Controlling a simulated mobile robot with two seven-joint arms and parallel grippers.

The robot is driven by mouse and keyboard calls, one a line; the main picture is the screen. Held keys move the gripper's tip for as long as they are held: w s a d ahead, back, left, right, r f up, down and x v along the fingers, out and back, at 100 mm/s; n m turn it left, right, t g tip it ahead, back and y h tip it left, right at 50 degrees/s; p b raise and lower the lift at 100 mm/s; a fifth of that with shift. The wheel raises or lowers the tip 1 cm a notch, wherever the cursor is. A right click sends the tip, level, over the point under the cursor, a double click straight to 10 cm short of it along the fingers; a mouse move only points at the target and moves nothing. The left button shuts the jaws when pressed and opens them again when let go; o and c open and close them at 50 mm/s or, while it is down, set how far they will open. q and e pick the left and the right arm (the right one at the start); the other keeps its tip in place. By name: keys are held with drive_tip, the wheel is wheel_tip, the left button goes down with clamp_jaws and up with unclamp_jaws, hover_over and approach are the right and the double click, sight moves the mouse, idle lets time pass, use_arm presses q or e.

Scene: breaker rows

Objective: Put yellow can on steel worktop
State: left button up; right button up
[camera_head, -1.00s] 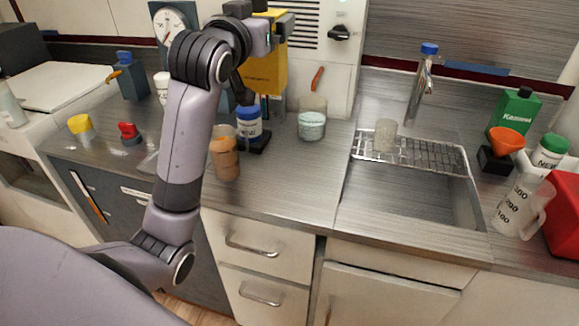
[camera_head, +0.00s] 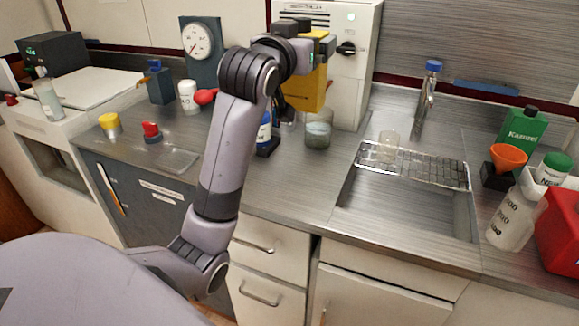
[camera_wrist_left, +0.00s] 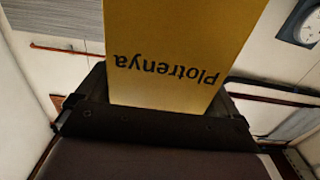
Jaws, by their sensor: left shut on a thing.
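The yellow can (camera_head: 306,88) is a tall box-shaped container, held up above the back of the counter in front of the white cabinet. My left gripper (camera_head: 312,48) is shut on its upper part. In the left wrist view the yellow can (camera_wrist_left: 175,55) fills the space between the dark fingers and shows the upside-down word "Plotrenya". The steel worktop (camera_head: 290,190) is the brushed metal counter left of the sink. The can's lower end is in front of the cabinet; I cannot tell its exact height. My right gripper is not in view.
A glass jar (camera_head: 318,130) and a blue-capped bottle (camera_head: 264,132), partly behind my arm, stand below the can. The sink (camera_head: 410,205) with a wire rack (camera_head: 430,167) is to the right. The worktop's front strip beside my arm is clear.

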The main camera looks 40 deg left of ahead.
use_arm(q)
wheel_tip(320, 180, down, 19)
drive_tip(key=b, duration=0.3)
drive_tip(key=shift+f, duration=0.35)
drive_tip(key=o, duration=1.3)
drive_tip(key=shift+f, duration=0.25)
drive_tip(key=shift+r, duration=0.1)
